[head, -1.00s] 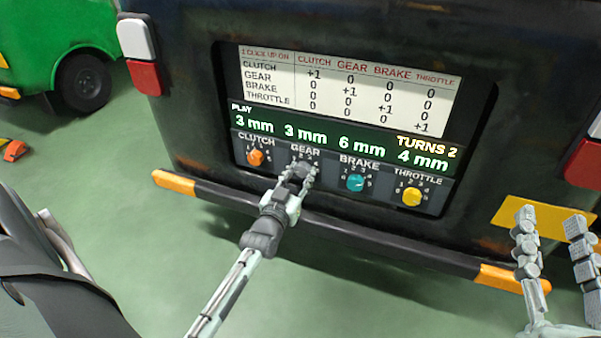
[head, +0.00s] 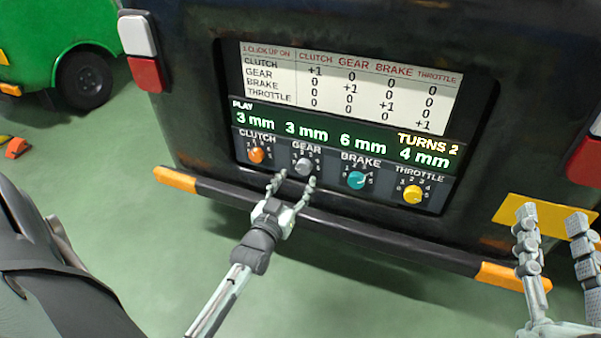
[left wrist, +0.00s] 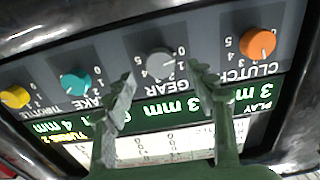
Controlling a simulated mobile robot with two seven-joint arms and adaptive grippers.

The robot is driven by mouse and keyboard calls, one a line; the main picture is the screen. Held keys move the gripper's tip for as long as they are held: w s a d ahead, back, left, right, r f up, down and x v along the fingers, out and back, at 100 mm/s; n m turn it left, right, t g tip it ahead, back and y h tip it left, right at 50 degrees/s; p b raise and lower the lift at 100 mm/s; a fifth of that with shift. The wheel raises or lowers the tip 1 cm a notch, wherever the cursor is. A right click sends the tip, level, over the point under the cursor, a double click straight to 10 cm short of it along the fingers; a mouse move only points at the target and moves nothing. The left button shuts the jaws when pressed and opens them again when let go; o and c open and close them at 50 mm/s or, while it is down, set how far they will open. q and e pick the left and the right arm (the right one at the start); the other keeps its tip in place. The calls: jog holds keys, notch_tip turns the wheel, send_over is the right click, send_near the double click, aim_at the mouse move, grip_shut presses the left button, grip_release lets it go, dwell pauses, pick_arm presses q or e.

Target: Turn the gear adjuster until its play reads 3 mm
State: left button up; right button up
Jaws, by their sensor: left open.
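The gear adjuster is a grey knob (head: 303,167) on the panel, between the orange clutch knob (head: 257,155) and the teal brake knob (head: 356,180). The display (head: 340,137) reads 3 mm for clutch, 3 mm for gear, 6 mm for brake, 4 mm for throttle, and TURNS 2. My left gripper (head: 294,182) is open and empty, just below and in front of the gear knob, apart from it. In the left wrist view the grey gear knob (left wrist: 161,65) shows between the open fingers. My right gripper (head: 553,222) is open and empty at the right, away from the panel.
A yellow throttle knob (head: 413,194) is at the panel's right. A white chart (head: 350,85) sits above the display. A black bumper (head: 330,228) with orange ends runs below the panel. A green vehicle (head: 55,40) stands at the left.

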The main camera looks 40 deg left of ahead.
pick_arm(q)
jog(key=v, duration=0.7)
jog(key=shift+s, duration=0.2)
jog(key=shift+d, duration=0.1)
